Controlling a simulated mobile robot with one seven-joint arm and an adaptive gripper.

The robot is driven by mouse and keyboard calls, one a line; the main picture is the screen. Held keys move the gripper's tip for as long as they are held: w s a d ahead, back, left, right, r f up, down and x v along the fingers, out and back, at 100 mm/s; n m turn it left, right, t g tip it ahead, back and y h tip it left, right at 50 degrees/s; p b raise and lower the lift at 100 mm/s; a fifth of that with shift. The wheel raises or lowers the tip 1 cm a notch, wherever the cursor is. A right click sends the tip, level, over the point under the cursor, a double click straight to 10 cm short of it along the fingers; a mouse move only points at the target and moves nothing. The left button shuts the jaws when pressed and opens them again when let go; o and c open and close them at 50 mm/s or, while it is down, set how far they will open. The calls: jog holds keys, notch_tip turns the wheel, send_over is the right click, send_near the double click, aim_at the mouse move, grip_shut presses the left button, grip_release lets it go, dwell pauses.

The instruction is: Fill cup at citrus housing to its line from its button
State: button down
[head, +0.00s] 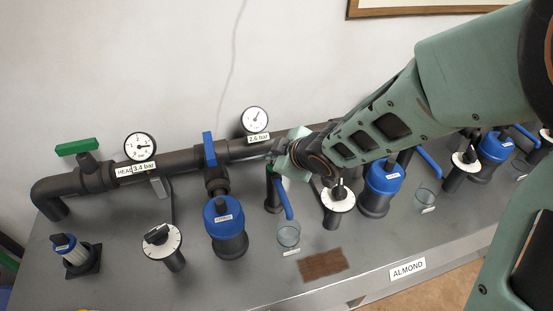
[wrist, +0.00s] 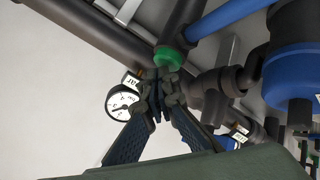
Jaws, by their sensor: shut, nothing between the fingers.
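My gripper (wrist: 160,80) is shut and empty. In the wrist view its fingertips overlap the lower edge of the green button (wrist: 172,57); I cannot tell whether they touch. In the head view my gripper (head: 276,158) is at the top of the dark post with the blue spout lever (head: 283,197), hiding most of the button (head: 271,168). A clear cup (head: 288,236) stands below the lever's lower end, behind a small white label; I cannot make out its water level or line. Left of it is a blue-topped housing (head: 224,216), its label too small to read surely.
A dark pipe (head: 120,172) with two gauges (head: 140,147) (head: 255,120) runs along the bench back. White dials (head: 162,241) (head: 338,198) flank this station. More blue housings (head: 383,180) (head: 495,147) stand right. A brown grate (head: 324,264) lies before the cup. My arm crosses the upper right.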

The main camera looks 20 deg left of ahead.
jog(key=shift+f, duration=0.3)
dwell(0.4)
jog(key=shift+r+p, duration=0.8)
jog(key=shift+r, duration=0.25)
notch_tip(320, 180, up, 5)
jog(key=p, duration=0.5)
dwell(1.4)
